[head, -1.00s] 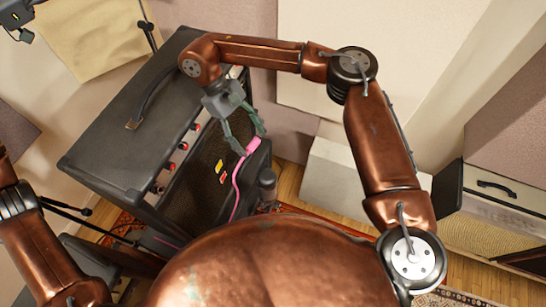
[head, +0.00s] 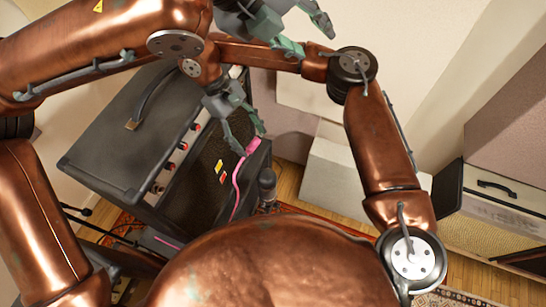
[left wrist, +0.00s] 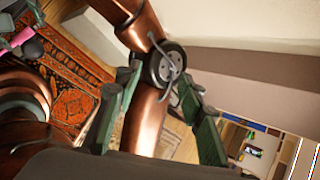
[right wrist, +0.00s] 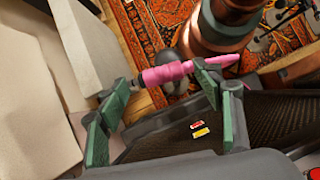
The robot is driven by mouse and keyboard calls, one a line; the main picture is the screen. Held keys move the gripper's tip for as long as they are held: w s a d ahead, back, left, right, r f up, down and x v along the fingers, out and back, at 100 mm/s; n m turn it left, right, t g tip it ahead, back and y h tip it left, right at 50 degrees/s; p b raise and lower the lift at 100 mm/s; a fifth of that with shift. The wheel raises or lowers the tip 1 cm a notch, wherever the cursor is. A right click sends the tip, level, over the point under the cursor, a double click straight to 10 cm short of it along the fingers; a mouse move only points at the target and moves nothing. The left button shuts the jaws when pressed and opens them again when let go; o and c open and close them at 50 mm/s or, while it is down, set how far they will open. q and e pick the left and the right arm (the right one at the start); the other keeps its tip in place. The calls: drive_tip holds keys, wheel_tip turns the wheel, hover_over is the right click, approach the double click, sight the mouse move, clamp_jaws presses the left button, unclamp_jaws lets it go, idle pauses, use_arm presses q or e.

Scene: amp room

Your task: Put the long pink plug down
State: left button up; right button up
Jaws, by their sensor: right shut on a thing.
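The long pink plug (head: 253,146) is at the fingertips of my right gripper (head: 242,140), beside the front of the black amp. The right wrist view shows the pink plug (right wrist: 165,73) lying across between the two green fingers, with its thin end past one finger. My right gripper is shut on it. A pink cable (head: 236,190) hangs down from the plug in the head view. My left gripper (head: 305,36) is high at the top centre, open and empty, above my right forearm. The left wrist view shows its spread fingers (left wrist: 158,82).
The black amp (head: 120,135) with knobs and a top handle stands left of the plug. Red and yellow labels (head: 221,173) are on its grille. A pale block (head: 335,175) stands to the right. A patterned rug (right wrist: 150,25) covers part of the floor.

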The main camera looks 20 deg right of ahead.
use_arm(q)
drive_tip(key=s+d+f+m+t+y, duration=0.1)
drive_tip(key=s+d+f+m+y, duration=0.2)
drive_tip(key=s+f, duration=0.35)
drive_tip(key=m+t+y, duration=0.6)
drive_tip(key=m+y, duration=0.1)
drive_tip(key=m, duration=0.1)
approach(254, 144)
drive_tip(key=d+x, duration=0.1)
drive_tip(key=x, duration=0.7)
drive_tip(key=shift+f, duration=0.5)
drive_tip(key=shift+s+a, duration=0.1)
drive_tip(key=shift+c, duration=0.4)
drive_tip(key=shift+s+f, duration=0.1)
clamp_jaws()
